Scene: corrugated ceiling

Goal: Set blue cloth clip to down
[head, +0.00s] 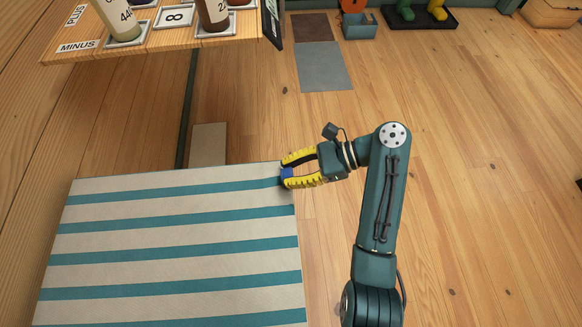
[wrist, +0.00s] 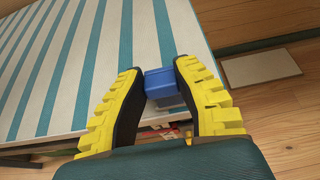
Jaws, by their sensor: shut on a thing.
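The blue cloth clip (wrist: 162,86) sits at the edge of the striped cloth (wrist: 60,70), between my yellow-padded fingers in the wrist view. My gripper (wrist: 160,95) is shut on it, with a finger on either side. In the head view my gripper (head: 284,171) reaches in from the right to the far right corner of the striped cloth (head: 180,243). A small blue part of the clip (head: 287,173) shows between the fingers there. Most of the clip is hidden by the fingers in the head view, so I cannot tell its setting clearly.
A wooden shelf (head: 165,48) with bottles and labels stands at the upper left. A grey mat (head: 324,66) lies on the floor beyond, near a blue-grey box (head: 359,26). A pale board (head: 208,144) lies behind the cloth. The floor right of my arm is mostly clear.

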